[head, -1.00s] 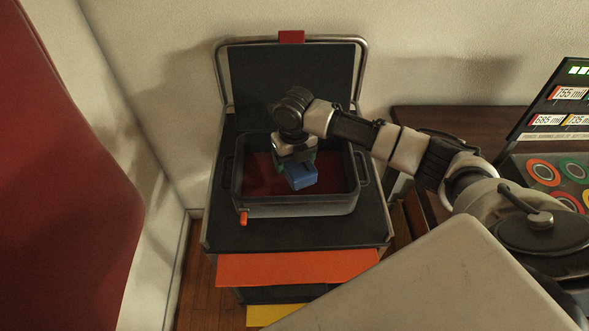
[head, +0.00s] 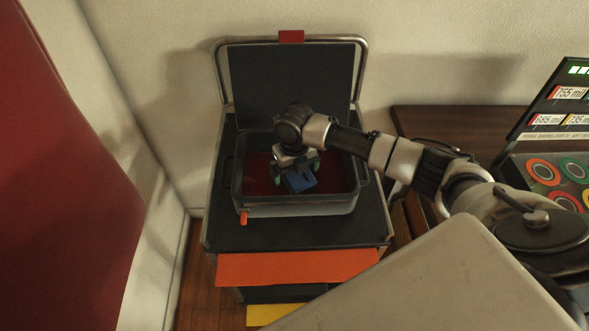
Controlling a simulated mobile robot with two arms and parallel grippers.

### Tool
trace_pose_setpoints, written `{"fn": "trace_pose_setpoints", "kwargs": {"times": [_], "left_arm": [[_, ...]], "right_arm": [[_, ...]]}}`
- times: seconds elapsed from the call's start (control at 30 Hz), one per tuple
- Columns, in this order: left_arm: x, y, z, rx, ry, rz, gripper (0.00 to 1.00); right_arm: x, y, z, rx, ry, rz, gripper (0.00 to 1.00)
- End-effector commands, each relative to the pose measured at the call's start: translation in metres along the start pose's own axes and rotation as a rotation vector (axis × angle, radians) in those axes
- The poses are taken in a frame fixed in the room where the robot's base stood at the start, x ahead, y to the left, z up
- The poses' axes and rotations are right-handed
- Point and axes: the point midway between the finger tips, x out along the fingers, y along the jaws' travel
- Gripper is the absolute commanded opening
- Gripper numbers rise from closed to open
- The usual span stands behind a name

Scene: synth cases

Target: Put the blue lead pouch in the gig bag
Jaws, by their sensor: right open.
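The blue lead pouch (head: 301,181) is a small blue block inside the dark, open-topped gig bag (head: 300,207), which has a dark red interior. The pouch lies a little right of the middle of the bag. My right gripper (head: 297,180) is open, with its fingers apart around the pouch, inside the bag's walls. The gripper's palm hides the back of the pouch. I cannot tell whether the fingers touch it. My left gripper is not in view.
The bag stands on a dark chair seat (head: 265,236) with a grey tube-framed backrest (head: 290,80). An orange flap (head: 297,267) hangs at the front. A brown table (head: 440,120) with coloured rings (head: 543,172) and a label board is at right. A red panel (head: 60,180) is at left.

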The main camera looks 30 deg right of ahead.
Motion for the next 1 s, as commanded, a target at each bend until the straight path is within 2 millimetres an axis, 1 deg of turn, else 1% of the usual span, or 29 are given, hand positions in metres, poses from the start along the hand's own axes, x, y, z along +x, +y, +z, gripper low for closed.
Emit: {"fn": "trace_pose_setpoints", "kwargs": {"times": [0.13, 0.23, 0.37, 0.5, 0.6, 0.7, 0.83, 1.0], "left_arm": [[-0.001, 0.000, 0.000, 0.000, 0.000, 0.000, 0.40], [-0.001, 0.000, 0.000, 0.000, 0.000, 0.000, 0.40], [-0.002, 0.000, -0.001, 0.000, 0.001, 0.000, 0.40], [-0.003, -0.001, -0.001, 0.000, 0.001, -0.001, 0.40], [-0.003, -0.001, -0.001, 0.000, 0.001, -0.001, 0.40], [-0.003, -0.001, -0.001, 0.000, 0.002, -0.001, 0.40], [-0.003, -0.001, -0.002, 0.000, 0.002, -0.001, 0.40], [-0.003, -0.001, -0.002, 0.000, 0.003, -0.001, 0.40]], "right_arm": [[-0.005, 0.000, 0.001, 0.000, -0.001, 0.000, 1.00], [-0.017, 0.000, 0.001, 0.000, -0.004, 0.001, 1.00], [-0.044, 0.000, 0.002, -0.001, -0.005, 0.000, 1.00], [-0.075, 0.000, 0.001, -0.001, -0.005, 0.001, 1.00], [-0.094, 0.000, 0.001, 0.000, -0.005, 0.001, 1.00], [-0.108, 0.000, 0.001, 0.000, -0.002, 0.001, 1.00], [-0.119, 0.000, 0.001, 0.000, -0.001, 0.000, 1.00], [-0.122, 0.000, 0.000, 0.000, 0.000, 0.001, 1.00]]}}
